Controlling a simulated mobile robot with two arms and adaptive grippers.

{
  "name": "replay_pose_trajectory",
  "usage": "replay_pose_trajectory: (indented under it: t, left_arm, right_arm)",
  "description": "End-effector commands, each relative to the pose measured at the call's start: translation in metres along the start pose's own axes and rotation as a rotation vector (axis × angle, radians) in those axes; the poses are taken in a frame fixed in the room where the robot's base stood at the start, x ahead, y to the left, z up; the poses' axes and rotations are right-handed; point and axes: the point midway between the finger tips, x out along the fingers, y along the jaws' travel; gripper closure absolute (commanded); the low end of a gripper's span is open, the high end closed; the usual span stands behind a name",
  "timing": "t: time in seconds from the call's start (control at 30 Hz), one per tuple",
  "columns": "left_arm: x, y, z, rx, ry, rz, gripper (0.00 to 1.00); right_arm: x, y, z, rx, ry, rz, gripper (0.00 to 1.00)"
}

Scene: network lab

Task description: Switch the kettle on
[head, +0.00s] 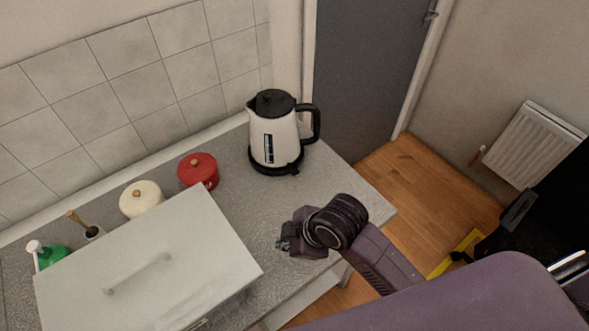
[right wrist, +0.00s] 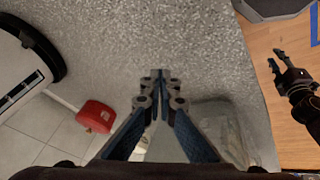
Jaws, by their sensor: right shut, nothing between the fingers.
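The white kettle (head: 284,142) with black lid, handle and base stands upright on the grey counter, near the tiled wall. Its handle points right. A small dark tab shows low at the front right of its base; I cannot tell its position. Part of the kettle also shows at the upper left of the right wrist view (right wrist: 12,62). My right gripper (head: 283,243) is over the counter, in front of the kettle and apart from it. Its fingertips (right wrist: 160,78) are together and empty. A dark gripper (right wrist: 288,76), seemingly my left, shows over the wooden floor.
A red pot (head: 198,169), a cream pot (head: 141,199), a brush (head: 86,226) and a green bottle (head: 52,257) stand left along the wall. A large pale box-like thing with a handle (head: 150,265) fills the front left. The counter (head: 240,212) between kettle and gripper is clear.

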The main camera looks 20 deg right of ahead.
Motion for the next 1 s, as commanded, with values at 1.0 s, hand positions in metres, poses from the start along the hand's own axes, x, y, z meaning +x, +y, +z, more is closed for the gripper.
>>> replay_pose_trajectory:
  t: [1.0]
  left_arm:
    - [-0.003, -0.002, -0.001, 0.002, 0.000, -0.002, 0.72]
  right_arm:
    - [-0.020, 0.206, 0.002, -1.898, -0.185, -0.280, 1.00]
